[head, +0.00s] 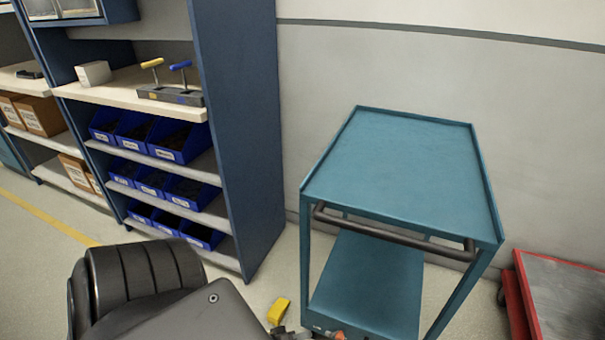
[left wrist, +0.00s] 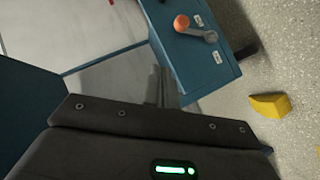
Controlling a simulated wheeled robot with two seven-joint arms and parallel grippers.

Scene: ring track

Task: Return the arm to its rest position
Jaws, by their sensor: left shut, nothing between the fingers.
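My left arm comes in at the bottom left of the head view, as a black ribbed part and a dark grey housing. In the left wrist view, the fingers of my left gripper (left wrist: 160,80) are together, with nothing held between them. They point toward a blue panel (left wrist: 207,65) that bears an orange knob on a grey lever (left wrist: 193,29). How far they are from it I cannot tell. The fingers cannot be made out clearly in the head view. My right gripper is not in view.
A teal cart (head: 400,165) stands right of my arm. A blue shelf unit (head: 243,130) with blue bins (head: 180,143) is behind it on the left. A yellow block (head: 279,311) lies on the floor. A red-edged cart (head: 565,295) is at lower right.

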